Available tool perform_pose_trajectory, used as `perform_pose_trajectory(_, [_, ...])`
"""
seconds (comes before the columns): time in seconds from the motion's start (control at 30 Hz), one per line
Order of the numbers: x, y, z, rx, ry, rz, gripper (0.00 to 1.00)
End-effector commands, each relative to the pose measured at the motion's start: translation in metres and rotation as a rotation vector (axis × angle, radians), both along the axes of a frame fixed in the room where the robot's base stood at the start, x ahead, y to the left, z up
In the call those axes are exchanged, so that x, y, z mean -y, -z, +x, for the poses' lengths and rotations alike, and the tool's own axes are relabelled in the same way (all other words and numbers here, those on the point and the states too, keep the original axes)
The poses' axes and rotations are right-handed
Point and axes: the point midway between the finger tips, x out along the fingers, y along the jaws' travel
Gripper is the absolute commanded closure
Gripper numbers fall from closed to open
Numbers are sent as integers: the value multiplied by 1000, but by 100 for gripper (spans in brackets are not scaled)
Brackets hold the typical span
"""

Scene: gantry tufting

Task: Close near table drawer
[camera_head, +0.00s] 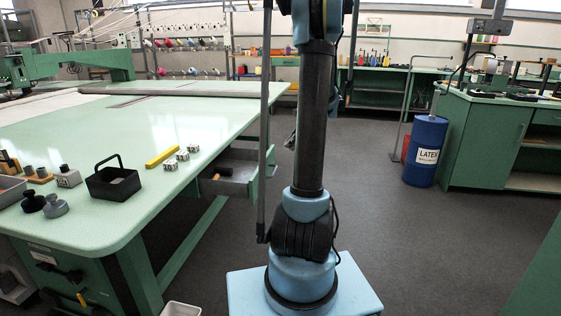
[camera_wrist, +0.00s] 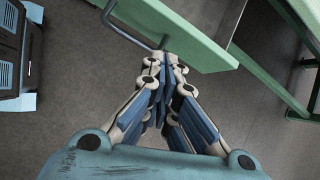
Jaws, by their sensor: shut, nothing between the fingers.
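The drawer (camera_head: 238,182) of the near green table (camera_head: 120,215) stands open, pulled out from the table's right side. A tool with a wooden-coloured handle lies inside it. In the wrist view the drawer's green front panel (camera_wrist: 205,48) crosses the upper middle, with a thin grey bar handle (camera_wrist: 125,36) on its outer side. My gripper (camera_wrist: 172,62) is shut and empty, with its fingertips at the panel beside the right end of the handle. I cannot tell whether they touch. In the head view my arm hides part of this area, and the gripper is not clear.
A black open box (camera_head: 115,184), a yellow bar (camera_head: 161,157) and small blocks lie on the tabletop. A blue LATEX barrel (camera_head: 425,150) stands by the green cabinet on the right. Open grey floor (camera_head: 400,230) lies right of the table.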

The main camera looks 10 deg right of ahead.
Motion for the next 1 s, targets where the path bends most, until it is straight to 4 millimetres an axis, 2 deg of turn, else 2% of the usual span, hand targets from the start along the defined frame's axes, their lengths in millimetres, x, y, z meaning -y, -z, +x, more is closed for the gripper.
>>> perform_pose_trajectory(0.03, [12, 6, 11, -13, 37, 25, 100])
perform_pose_trajectory(0.2, [44, 23, 38, -65, 154, 114, 100])
perform_pose_trajectory(0.33, [64, 36, 52, -98, 224, 169, 100])
perform_pose_trajectory(0.5, [78, 45, 61, -122, 271, 210, 100])
perform_pose_trajectory(0.67, [78, 51, 64, -128, 282, 219, 100])
perform_pose_trajectory(1.0, [45, 85, 78, -128, 279, 218, 100])
